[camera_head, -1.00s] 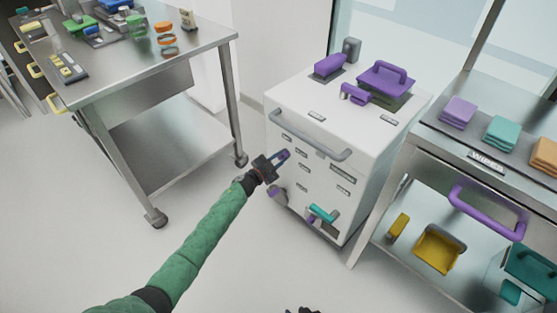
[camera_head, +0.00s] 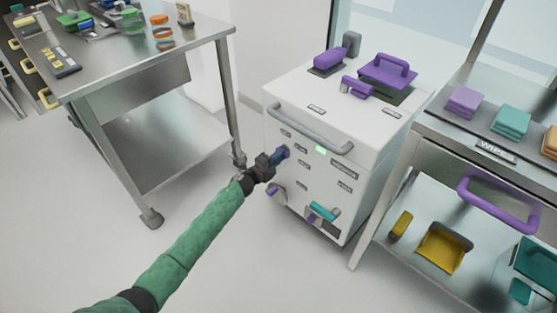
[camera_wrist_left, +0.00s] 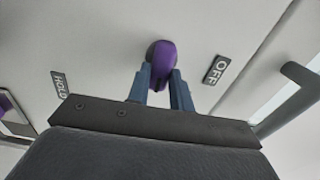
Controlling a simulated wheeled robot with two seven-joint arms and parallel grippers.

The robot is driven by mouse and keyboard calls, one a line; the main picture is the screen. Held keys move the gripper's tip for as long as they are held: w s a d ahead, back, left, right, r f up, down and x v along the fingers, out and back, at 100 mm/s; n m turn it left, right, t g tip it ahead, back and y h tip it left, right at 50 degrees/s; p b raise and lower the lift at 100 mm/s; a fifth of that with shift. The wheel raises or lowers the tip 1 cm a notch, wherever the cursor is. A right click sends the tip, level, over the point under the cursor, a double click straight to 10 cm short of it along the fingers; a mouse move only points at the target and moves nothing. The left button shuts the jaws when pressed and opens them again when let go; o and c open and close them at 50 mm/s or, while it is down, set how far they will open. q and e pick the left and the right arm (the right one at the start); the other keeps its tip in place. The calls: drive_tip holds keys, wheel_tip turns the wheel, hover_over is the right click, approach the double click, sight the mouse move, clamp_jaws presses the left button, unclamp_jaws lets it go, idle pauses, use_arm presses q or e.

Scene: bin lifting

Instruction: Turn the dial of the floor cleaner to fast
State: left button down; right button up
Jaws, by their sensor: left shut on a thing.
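The white floor cleaner (camera_head: 310,120) stands in the middle, with several small label plates on its front. My left gripper (camera_head: 283,153) reaches its front panel at the upper left, below the grey handle bar. In the left wrist view its two blue fingers (camera_wrist_left: 162,88) are shut on a purple dial (camera_wrist_left: 162,55). The dial sits between a plate reading HOLD (camera_wrist_left: 59,86) and one reading OFF (camera_wrist_left: 215,70). The gripper hides most of the dial in the head view. A small green light (camera_head: 320,149) is lit on the front. My right gripper is not in view.
Lower on the front are another purple knob (camera_head: 276,193) and a teal handle (camera_head: 324,212). The grey bar handle (camera_head: 310,130) juts out above my gripper. A steel cart (camera_head: 150,75) stands left, a wipes shelf (camera_head: 470,140) right. The floor in front is clear.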

use_arm(q)
drive_tip(key=shift+f+m+b, duration=0.2)
drive_tip(key=shift+m+b, duration=0.35)
drive_tip(key=shift+m, duration=0.65)
drive_tip(key=c, duration=1.2)
unclamp_jaws()
drive_tip(key=shift+c, duration=0.2)
drive_tip(key=v, duration=0.8)
